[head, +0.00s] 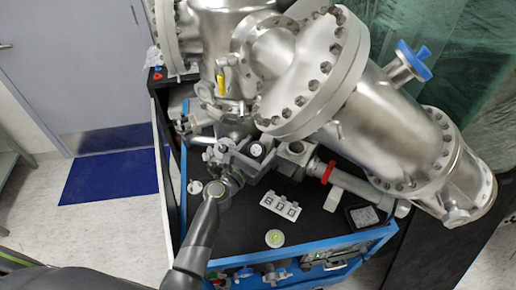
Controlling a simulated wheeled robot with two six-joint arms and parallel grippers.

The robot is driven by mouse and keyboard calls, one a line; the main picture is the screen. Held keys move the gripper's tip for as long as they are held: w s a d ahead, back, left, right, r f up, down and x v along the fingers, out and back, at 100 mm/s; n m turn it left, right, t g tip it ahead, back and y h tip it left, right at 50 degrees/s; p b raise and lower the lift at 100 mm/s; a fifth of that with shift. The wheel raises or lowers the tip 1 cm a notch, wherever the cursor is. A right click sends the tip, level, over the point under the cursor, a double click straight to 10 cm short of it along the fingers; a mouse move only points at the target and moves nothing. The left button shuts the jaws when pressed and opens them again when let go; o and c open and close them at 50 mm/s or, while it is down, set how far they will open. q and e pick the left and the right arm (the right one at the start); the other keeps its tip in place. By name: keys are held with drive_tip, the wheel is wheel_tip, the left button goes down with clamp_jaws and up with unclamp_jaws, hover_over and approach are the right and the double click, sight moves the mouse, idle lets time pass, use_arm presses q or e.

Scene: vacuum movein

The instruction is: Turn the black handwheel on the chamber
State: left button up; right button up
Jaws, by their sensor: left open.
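The steel chamber (385,115) lies across the upper right, with large bolted flanges. My left arm comes up from the bottom, and my left gripper (243,158) is open among the grey fittings below the chamber's left end. It is right by a small round, pale-faced part (257,150). I cannot make out the black handwheel clearly; the gripper and fittings crowd that spot and may hide it. I cannot tell whether the fingers touch anything. My right gripper is not in view.
A blue-edged cart (330,248) with a black top carries the chamber. A white switch block (280,206), a round green-centred disc (275,238) and a dark box (364,217) sit on it. A blue mat (110,177) lies at left.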

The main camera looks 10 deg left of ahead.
use_arm(q)
drive_tip(key=c, duration=1)
drive_tip(key=shift+o, duration=0.2)
drive_tip(key=shift+m+h, duration=0.4)
drive_tip(key=shift+m, duration=0.2)
drive_tip(key=m+g+h, duration=0.1)
drive_tip(key=m, duration=0.1)
drive_tip(key=m+g+h+b, duration=0.1)
drive_tip(key=m+g+h, duration=0.1)
drive_tip(key=m, duration=0.1)
drive_tip(key=shift+b, duration=0.3)
drive_tip(key=m+g+h, duration=0.1)
drive_tip(key=m, duration=0.1)
drive_tip(key=m+g+h, duration=0.1)
drive_tip(key=m+g, duration=0.1)
drive_tip(key=m, duration=0.1)
drive_tip(key=shift+b, duration=0.35)
drive_tip(key=m+g, duration=0.3)
drive_tip(key=m, duration=0.1)
drive_tip(key=shift+h, duration=0.3)
drive_tip(key=shift+s+d+m+g, duration=0.1)
drive_tip(key=shift+s+m+g, duration=0.05)
drive_tip(key=shift+m+g, duration=1.65)
drive_tip(key=shift+f+m, duration=0.1)
drive_tip(key=shift+m, duration=0.3)
